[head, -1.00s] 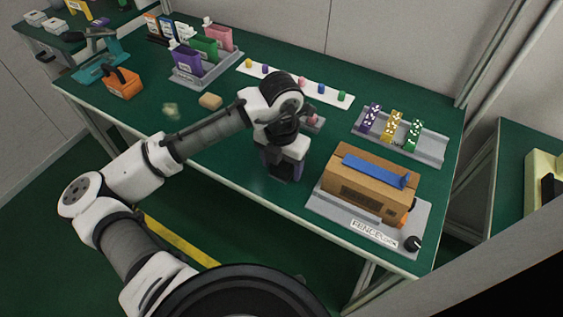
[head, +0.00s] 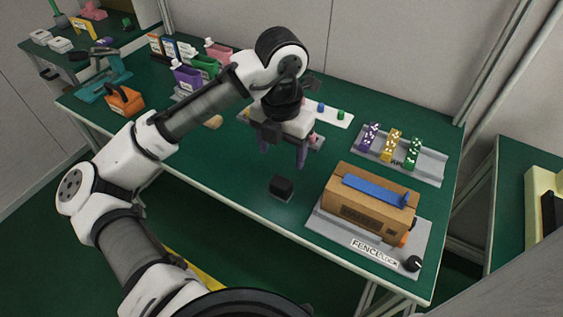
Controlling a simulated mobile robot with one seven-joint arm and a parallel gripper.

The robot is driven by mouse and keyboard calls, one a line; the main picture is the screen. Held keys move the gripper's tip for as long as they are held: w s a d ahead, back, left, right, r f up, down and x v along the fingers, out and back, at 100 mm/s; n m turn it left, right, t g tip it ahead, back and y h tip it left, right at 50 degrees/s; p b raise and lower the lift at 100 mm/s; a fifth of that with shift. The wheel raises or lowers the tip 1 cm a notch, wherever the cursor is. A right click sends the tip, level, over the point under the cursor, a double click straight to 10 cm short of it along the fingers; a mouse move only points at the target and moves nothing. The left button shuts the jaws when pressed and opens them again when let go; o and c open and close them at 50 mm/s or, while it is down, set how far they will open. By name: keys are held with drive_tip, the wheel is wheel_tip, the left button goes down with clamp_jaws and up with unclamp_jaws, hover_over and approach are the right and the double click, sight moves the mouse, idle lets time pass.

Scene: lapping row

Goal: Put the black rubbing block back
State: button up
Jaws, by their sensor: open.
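The black rubbing block (head: 282,187) is a small dark block on the green bench top (head: 235,180), near its front edge and left of the cardboard box. My gripper (head: 283,160) is above and behind the block in the picture, pointing down. Its two purplish fingers are spread apart with nothing between them. The gripper is clear of the block. The gripper and wrist hide part of the white strip and a small grey holder with a pink piece (head: 315,140) behind them.
A brown box with a blue bar (head: 368,200) stands on a grey base to the right. A grey tray with purple, yellow and green pieces (head: 408,165) lies behind it. Bottles and an orange caddy (head: 125,100) are at the left. Bare bench surrounds the block.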

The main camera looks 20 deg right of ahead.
drive_tip(key=shift+r, duration=0.45)
